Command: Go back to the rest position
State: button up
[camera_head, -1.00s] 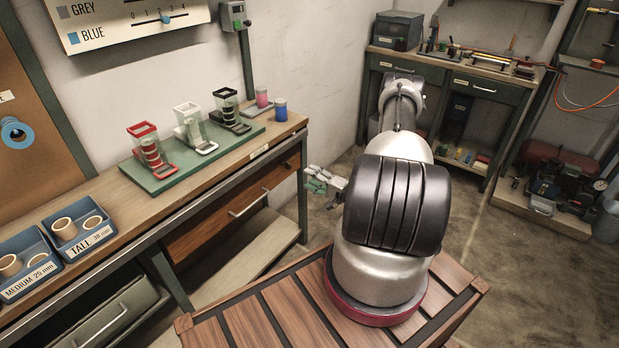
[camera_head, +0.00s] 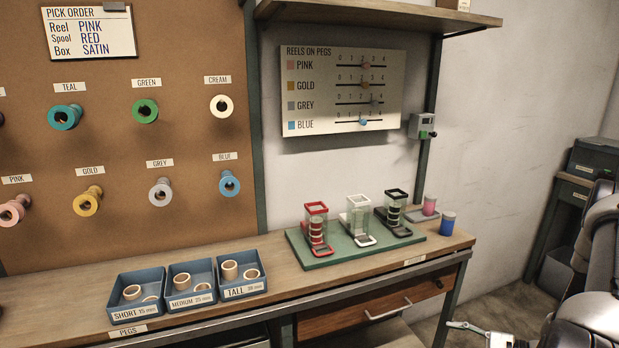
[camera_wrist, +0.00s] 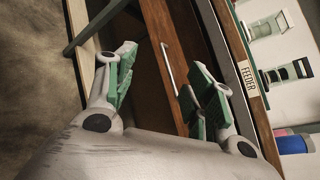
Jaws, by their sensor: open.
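My gripper (camera_wrist: 162,82) is open and empty in the wrist view, its green-padded fingers spread apart. Behind the gap are the bench's brown drawer (camera_wrist: 165,50) and its bar handle. In the head view my gripper shows only partly, low at the right and beyond the bench's right end; one pale finger with a green tip is seen there. Most of my arm is cut off by the right edge of that view.
A board (camera_head: 120,235) with several reels hangs behind.

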jog(key=s+d+r+n+g+h, duration=0.1)
jog(key=s+r+n+g+h, duration=0.5)
jog(key=r, duration=0.7)
jog(key=s+d+r+n+g+h, duration=0.1)
jog(key=s+r+n+g+h, duration=0.15)
jog(key=s+r+g, duration=0.75)
jog(key=a+r+n+t+h, duration=0.2)
jog(key=r+t, duration=0.4)
jog(key=r, duration=0.4)
jog(key=a+r+n+t+h, duration=0.2)
jog(key=r+n+t, duration=0.3)
jog(key=r, duration=0.5)
jog(key=shift+s+a+r+t, duration=0.4)
jog(key=shift+a+t, duration=0.15)
jog(key=shift+t, duration=0.15)
jog(key=shift+n, duration=0.25)
